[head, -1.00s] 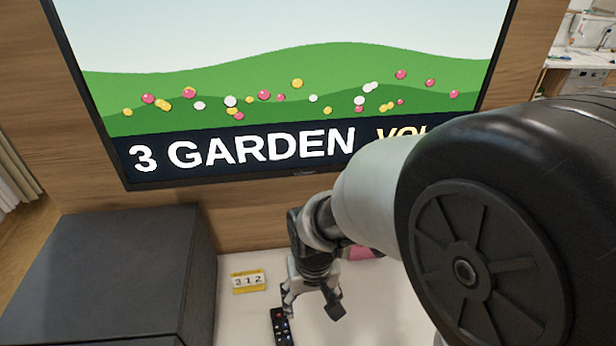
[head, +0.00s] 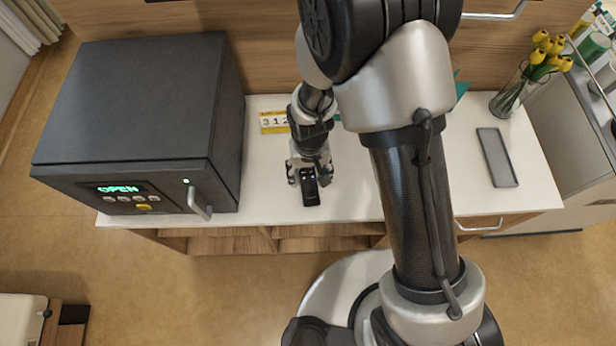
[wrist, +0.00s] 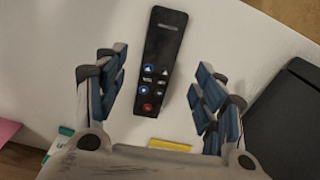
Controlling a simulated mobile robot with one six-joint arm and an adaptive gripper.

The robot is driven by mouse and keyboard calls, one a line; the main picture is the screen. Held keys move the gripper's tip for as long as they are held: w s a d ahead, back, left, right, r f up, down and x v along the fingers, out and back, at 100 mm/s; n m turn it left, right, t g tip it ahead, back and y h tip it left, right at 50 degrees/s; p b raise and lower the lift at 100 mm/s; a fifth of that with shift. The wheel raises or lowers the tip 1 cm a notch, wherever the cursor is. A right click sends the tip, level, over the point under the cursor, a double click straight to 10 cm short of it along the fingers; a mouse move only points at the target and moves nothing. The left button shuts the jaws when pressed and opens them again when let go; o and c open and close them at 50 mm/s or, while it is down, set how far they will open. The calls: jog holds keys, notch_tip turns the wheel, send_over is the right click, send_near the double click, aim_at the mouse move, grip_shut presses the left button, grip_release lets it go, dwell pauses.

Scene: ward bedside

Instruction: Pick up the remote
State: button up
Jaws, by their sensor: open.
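The remote (wrist: 159,62) is a slim black bar with blue, white and red buttons. It lies on the white cabinet top (head: 265,198). In the wrist view it lies between the open fingers of my gripper (wrist: 158,92), with a gap on both sides. In the head view my gripper (head: 310,176) points down over the far part of the remote (head: 309,190), and only its near end shows clearly. I cannot tell how high the fingertips are above the top.
A dark safe (head: 140,115) with an "OPEN" display stands left of the remote. A yellow-and-white number card (head: 273,122) is behind it. A grey tray (head: 497,157) and a vase of yellow tulips (head: 512,92) are at the right. The top between remote and tray is clear.

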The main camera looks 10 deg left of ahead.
aim_at(309, 185)
notch_tip(309, 185, down, 6)
jog(key=shift+w+r+b, duration=0.1)
jog(key=shift+b, duration=1.1)
jog(key=shift+r, duration=0.1)
jog(key=shift+c, duration=0.5)
jog(key=c, duration=1.1)
